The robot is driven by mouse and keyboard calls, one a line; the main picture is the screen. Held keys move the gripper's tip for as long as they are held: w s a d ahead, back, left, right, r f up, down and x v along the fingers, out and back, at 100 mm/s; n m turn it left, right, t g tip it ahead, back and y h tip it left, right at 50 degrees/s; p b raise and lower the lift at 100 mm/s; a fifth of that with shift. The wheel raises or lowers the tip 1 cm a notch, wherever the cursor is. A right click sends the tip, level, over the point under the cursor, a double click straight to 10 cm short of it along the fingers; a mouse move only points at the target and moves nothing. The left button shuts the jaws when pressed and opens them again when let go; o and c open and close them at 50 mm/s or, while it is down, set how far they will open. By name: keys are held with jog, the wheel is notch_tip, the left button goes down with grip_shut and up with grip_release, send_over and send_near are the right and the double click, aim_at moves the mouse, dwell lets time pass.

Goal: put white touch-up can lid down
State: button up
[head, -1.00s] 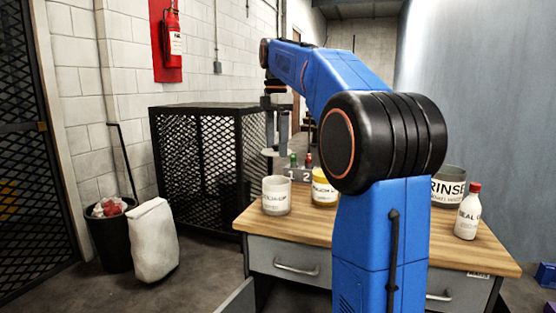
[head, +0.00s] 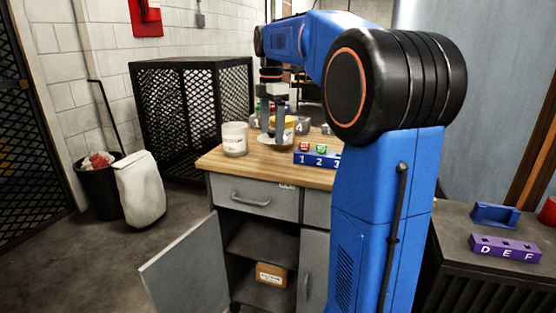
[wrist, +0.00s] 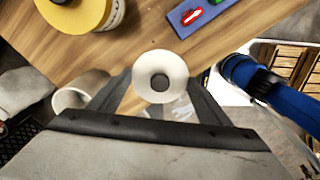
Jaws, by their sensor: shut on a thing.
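My gripper (head: 273,136) points down over the wooden worktop and is shut on the white touch-up can lid, a pale round disc (head: 275,140). In the wrist view the lid (wrist: 160,68) sits between the fingertips, with a dark round knob or spot at its centre. The lid looks low over the worktop; I cannot tell whether it touches. The white touch-up can (head: 234,141) stands upright on the worktop's left end, left of my gripper, apart from the lid. In the wrist view a pale can (wrist: 70,100) shows at the left, partly behind a finger.
A yellow-banded can (wrist: 85,10) stands behind my gripper. A blue block (head: 318,159) marked 1 2 3 lies to the right, holding red and green pieces. Bare worktop (head: 265,168) lies in front. A cabinet door (head: 185,270) hangs open below.

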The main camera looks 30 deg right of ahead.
aim_at(272, 163)
jog(key=shift+f, duration=3.9)
jog(key=shift+f, duration=0.15)
jog(key=o, duration=1)
